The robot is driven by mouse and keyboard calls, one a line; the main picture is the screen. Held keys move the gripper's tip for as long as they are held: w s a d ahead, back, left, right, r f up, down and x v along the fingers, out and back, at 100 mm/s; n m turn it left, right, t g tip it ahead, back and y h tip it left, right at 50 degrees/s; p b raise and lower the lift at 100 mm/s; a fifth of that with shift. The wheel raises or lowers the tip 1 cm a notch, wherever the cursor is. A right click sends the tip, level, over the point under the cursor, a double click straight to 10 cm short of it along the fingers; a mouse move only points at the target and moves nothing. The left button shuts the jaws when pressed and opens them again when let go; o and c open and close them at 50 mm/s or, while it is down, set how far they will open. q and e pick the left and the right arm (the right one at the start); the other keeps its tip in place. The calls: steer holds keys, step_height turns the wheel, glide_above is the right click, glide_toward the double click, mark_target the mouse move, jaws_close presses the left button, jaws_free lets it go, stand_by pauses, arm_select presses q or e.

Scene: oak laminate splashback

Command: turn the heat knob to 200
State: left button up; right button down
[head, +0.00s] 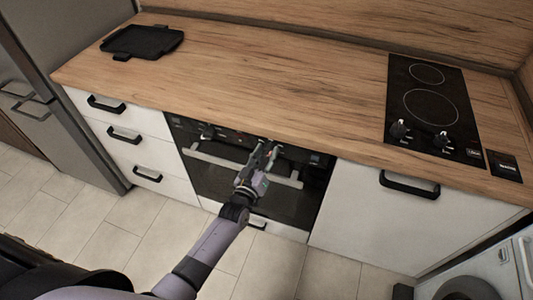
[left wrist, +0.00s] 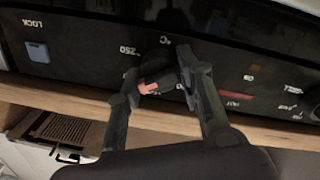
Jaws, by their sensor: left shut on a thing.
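The heat knob (left wrist: 158,74) is a dark knob on the black oven control panel (left wrist: 85,50), with "°C" and "250" printed close by. An orange-red patch shows between the fingers at the knob. My left gripper (left wrist: 160,84) is shut on the knob, one finger on each side. In the head view my left gripper (head: 265,152) reaches the oven front (head: 225,178) just under the counter edge, and the arm hides the knob there. The knob's exact pointer setting cannot be read. My right gripper is in neither view.
A pale oven handle bar (head: 215,160) runs across the oven door below the panel. Above are the wooden counter (head: 280,85), a black tray (head: 142,40) and a black cooktop (head: 430,75). White drawers (head: 140,150) stand left of the oven, a white cabinet (head: 380,225) right.

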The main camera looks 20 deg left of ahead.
arm_select(q)
steer(key=shift+f, duration=0.1)
steer(key=o, duration=1.2)
steer(key=shift+c, duration=0.2)
steer(key=s+a, duration=0.1)
steer(key=s, duration=1.1)
